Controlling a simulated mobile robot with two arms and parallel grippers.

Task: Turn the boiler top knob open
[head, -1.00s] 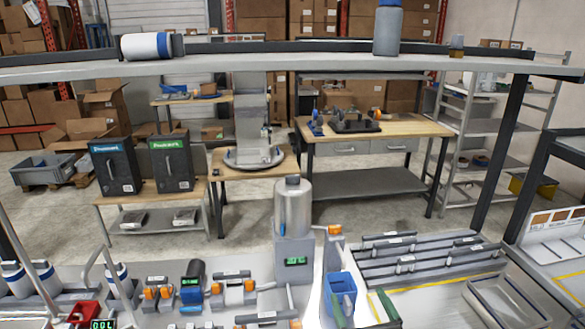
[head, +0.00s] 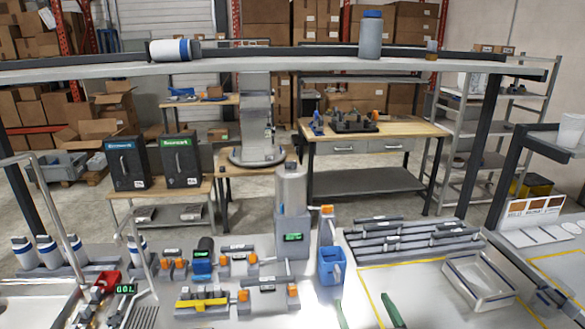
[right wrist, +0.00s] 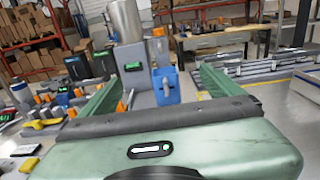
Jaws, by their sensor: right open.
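The boiler (head: 292,190) is a silver cylinder on a grey box with a green display, near the middle of the counter in the head view. A small grey cap, its top knob (head: 292,168), sits on top. In the right wrist view the boiler (right wrist: 126,24) stands ahead, left of centre, its top cut off by the frame. My right gripper (head: 367,310) shows as two green fingers at the bottom of the head view, in front of and right of the boiler. In the right wrist view the gripper (right wrist: 162,78) is open and empty, apart from the boiler. My left gripper is out of view.
A blue bin (head: 331,266) and an orange-topped post (head: 326,211) stand just right of the boiler. Grey racks (head: 410,240) lie farther right. Small orange-knobbed devices (head: 239,262) are at left. A shelf (head: 300,66) spans above the counter.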

